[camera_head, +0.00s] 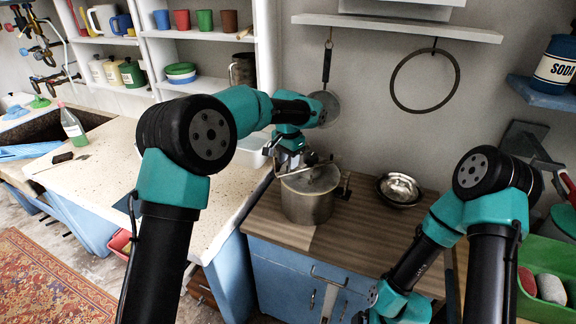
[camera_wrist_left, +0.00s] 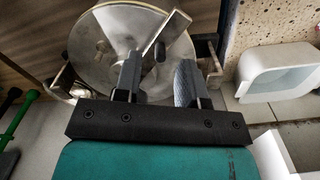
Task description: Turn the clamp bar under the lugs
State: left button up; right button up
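A metal pot (camera_head: 306,205) with a round lid stands on the brown wooden counter. In the left wrist view, the lid (camera_wrist_left: 95,45) shows from above with a flat metal clamp bar (camera_wrist_left: 176,29) lying slantwise across it. A dark knob (camera_wrist_left: 160,52) is on the bar. Bracket-like lugs stand at the rim, one at the left (camera_wrist_left: 66,78) and one at the right (camera_wrist_left: 211,62). My left gripper (camera_wrist_left: 158,78) is over the lid, fingers apart, with the bar's near end between or just under them; contact cannot be told.
A shiny metal bowl (camera_head: 399,189) stands right of the pot. A pan (camera_head: 325,105) and a ring (camera_head: 425,80) hang on the wall behind. A green crate (camera_head: 545,255) is at the far right.

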pick_arm(q)
jog(key=shift+f, duration=1.2)
jog(key=shift+c, duration=0.4)
grip_shut()
